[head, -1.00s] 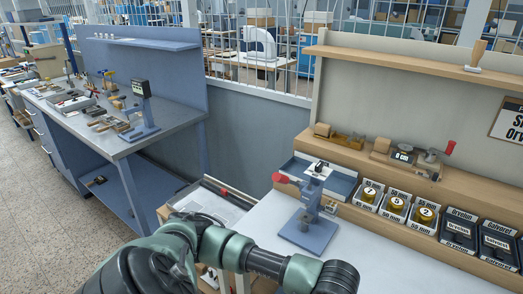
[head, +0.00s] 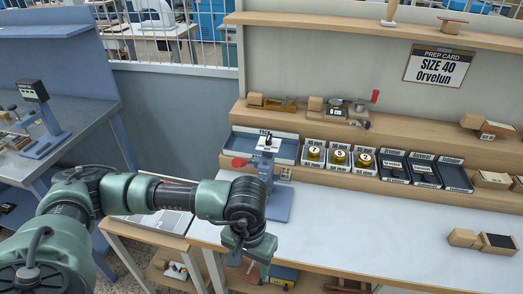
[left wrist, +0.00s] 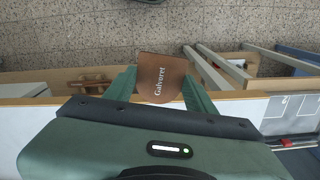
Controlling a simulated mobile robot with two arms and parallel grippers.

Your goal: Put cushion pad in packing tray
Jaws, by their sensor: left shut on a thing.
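My left gripper (head: 250,258) points down near the front edge of the white bench. In the left wrist view my left gripper (left wrist: 162,68) is shut on a brown piece (left wrist: 160,80) printed "Galvoret"; I cannot tell whether this is the cushion pad. A shallow blue tray (head: 288,153), with a label that seems to begin "PACK", lies at the back of the bench behind the stamping press, apart from the gripper. The tray looks empty where it shows. My right gripper is not in view.
A blue stamping press (head: 277,205) with a red knob stands between my gripper and the tray. Gold rolls (head: 338,157) and dark labelled boxes (head: 394,166) line the shelf to the right. The white bench top (head: 370,225) is clear in the middle. A card reads "SIZE 40 Orvelun" (head: 440,67).

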